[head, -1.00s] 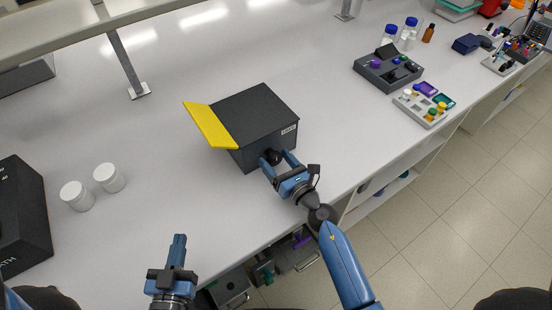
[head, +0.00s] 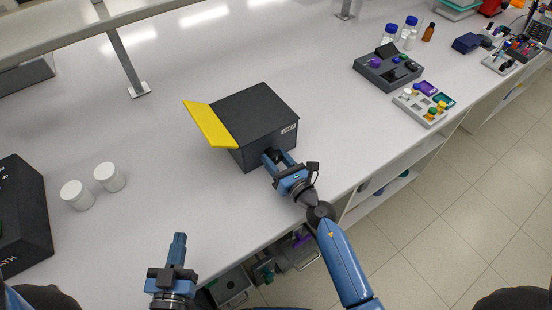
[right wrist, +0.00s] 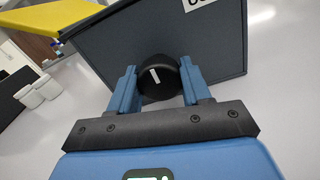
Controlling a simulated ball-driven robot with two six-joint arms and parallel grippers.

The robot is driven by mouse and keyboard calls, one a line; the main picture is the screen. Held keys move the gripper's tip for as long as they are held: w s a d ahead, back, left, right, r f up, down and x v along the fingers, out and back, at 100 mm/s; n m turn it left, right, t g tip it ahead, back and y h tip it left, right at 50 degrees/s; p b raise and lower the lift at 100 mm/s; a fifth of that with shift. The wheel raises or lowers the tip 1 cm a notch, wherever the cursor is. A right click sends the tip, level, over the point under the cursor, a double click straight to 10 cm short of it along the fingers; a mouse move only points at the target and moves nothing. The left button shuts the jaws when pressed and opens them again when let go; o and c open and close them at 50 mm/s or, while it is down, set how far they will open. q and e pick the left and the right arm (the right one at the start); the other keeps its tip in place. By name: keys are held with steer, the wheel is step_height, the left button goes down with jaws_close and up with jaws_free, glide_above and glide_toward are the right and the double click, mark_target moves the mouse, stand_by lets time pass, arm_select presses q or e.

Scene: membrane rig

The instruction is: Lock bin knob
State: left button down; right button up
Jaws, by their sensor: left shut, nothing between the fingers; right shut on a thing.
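The dark grey bin (head: 256,112) stands on the bench with a yellow flap (head: 210,124) sticking out on its left side. Its black round knob (right wrist: 157,77) is on the front face, with a white mark that stands near upright, slightly tilted, in the right wrist view. My right gripper (head: 275,159) is shut on the knob, one finger on each side of it. In the head view the fingers partly hide the knob. My left gripper (head: 179,241) is shut and empty near the bench's front edge, left of and nearer than the bin.
Two white jars (head: 93,187) stand left of the bin. A black box (head: 22,215) is at the far left. A grey device (head: 388,70) and a tray with coloured caps (head: 422,108) stand at right. The bench around the bin is clear.

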steer(key=shift+r+m, duration=0.1)
steer(key=shift+m, duration=0.2)
steer(key=m+p, duration=0.2)
steer(key=m, duration=0.1)
steer(key=m+p, duration=0.2)
steer(key=m, duration=0.3)
steer(key=m+p, duration=0.2)
steer(key=m, duration=0.3)
steer(key=shift+m+p, duration=1.05)
steer(key=shift+m, duration=0.95)
steer(key=o, duration=1.1)
steer(key=shift+c, duration=0.2)
